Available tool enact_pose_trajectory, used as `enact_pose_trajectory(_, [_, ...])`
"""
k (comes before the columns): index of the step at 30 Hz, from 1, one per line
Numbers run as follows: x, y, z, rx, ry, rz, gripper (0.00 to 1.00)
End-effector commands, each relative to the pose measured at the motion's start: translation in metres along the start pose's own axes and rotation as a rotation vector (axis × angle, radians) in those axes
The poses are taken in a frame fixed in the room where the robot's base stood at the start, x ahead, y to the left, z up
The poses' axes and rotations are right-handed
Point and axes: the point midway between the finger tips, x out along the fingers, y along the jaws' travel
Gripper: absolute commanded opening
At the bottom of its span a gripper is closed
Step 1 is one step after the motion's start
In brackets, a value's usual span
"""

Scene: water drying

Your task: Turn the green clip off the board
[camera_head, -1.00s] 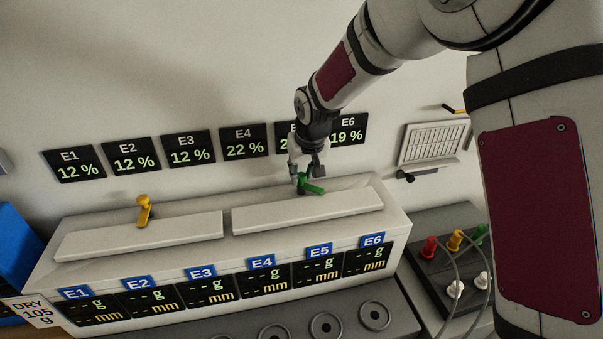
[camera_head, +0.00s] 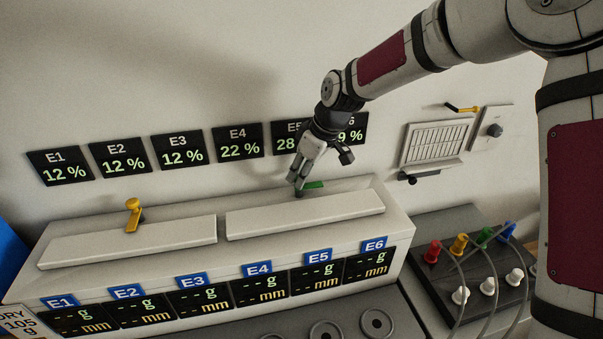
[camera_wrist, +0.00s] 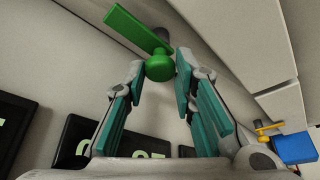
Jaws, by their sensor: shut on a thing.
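The green clip (camera_head: 315,185) is at the back edge of the right white board (camera_head: 305,213), on top of the long white unit. In the wrist view the clip (camera_wrist: 136,28) shows a flat green bar and a round knob. The bar points up and left there. My gripper (camera_head: 297,187) comes down from above, tilted, and its fingers hide part of the clip. In the wrist view my gripper (camera_wrist: 161,75) has its fingertips on either side of the knob, shut on it. The left white board (camera_head: 130,242) has a yellow clip (camera_head: 133,214) upright at its back edge.
Dark percentage displays (camera_head: 180,150) hang on the wall close behind; my wrist covers part of the right ones. A vent panel (camera_head: 436,143) and a yellow-handled lever (camera_head: 463,109) are right of my gripper. A dark box with coloured plugs and cables (camera_head: 472,262) stands at the lower right.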

Motion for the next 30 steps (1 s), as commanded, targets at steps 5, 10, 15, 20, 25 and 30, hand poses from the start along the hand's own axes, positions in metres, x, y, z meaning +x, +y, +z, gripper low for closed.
enact_pose_trajectory(5, [0.0012,-0.0003,0.0012,-0.021,-0.003,-0.011,0.00])
enact_pose_trajectory(10, [0.0013,-0.0004,0.0014,-0.025,-0.003,-0.013,0.00])
enact_pose_trajectory(15, [0.0014,-0.0004,0.0016,-0.024,-0.004,-0.013,0.00])
enact_pose_trajectory(20, [0.0012,-0.0003,0.0015,-0.024,-0.004,-0.012,0.45])
enact_pose_trajectory(25, [0.0008,-0.0001,0.0009,-0.024,-0.002,-0.011,0.45])
enact_pose_trajectory(30, [-0.0022,0.0004,0.0006,-0.023,-0.001,-0.010,0.45])
